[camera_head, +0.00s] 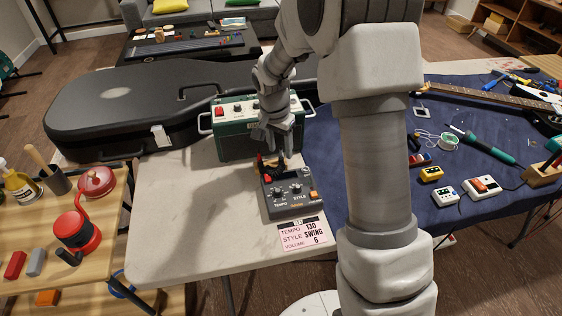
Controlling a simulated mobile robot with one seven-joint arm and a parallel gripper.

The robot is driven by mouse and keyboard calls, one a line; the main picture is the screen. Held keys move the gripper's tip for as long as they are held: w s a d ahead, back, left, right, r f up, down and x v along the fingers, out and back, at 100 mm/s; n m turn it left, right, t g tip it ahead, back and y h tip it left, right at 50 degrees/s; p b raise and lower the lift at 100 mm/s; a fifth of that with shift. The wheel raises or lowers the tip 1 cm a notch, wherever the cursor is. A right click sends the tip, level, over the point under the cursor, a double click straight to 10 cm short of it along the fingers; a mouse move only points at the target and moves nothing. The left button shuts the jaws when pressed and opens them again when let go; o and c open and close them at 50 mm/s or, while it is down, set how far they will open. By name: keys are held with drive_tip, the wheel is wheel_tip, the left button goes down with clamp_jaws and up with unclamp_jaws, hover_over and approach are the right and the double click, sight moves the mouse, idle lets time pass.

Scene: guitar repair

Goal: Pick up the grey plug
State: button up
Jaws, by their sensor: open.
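My gripper (281,148) is open and points down over the back edge of a dark grey box with knobs (292,205). The box stands on the pale table and has labels reading TEMPO and STYLE. A small dark piece (283,161) shows just below my fingertips at the back of the box; I cannot tell whether it is the grey plug or whether the fingers touch it. A red piece (261,166) stands beside it on the left. My gripper and arm partly hide the back of the box.
A green amplifier-like case (233,148) stands close behind my gripper. A card (303,234) lies in front of the box. A black guitar case (100,105) lies behind. The pale table (185,215) is clear on the left. A blue mat (475,225) with tools lies right.

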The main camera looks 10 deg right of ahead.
drive_tip(key=shift+w+d+f, duration=0.1)
drive_tip(key=shift+f, duration=0.7)
clamp_jaws()
drive_tip(key=shift+r, duration=0.1)
